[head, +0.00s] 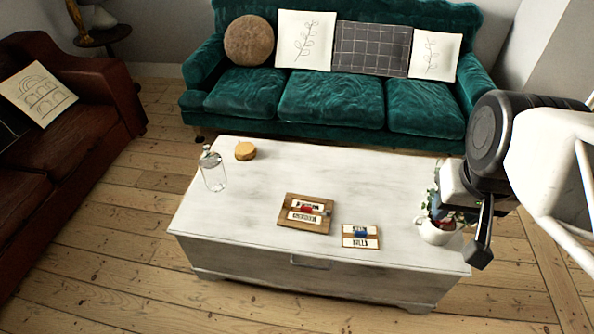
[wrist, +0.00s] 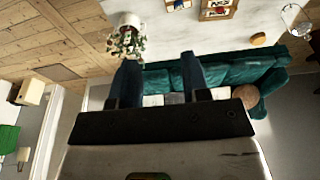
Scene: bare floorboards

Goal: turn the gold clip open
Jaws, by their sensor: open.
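I cannot make out a gold clip in either view. A wooden board (head: 289,222) with pale labels and a red piece lies on the white table. A smaller board (head: 347,242) with a blue piece and a label reading "BILLS" lies to its right. Both boards show at the top of the wrist view, the larger (wrist: 232,14) and the smaller (wrist: 170,8). My gripper (head: 479,252) is at the table's right end, beside the plant pot. In the wrist view my gripper (wrist: 160,58) has its two fingers apart with nothing between them.
The white table (head: 260,185) also bears a glass jar (head: 213,173), a round golden-brown object (head: 245,151) and a white pot (head: 436,233) with a plant. A green sofa (head: 330,100) stands behind, a brown sofa (head: 85,90) at left. The table's middle back is clear.

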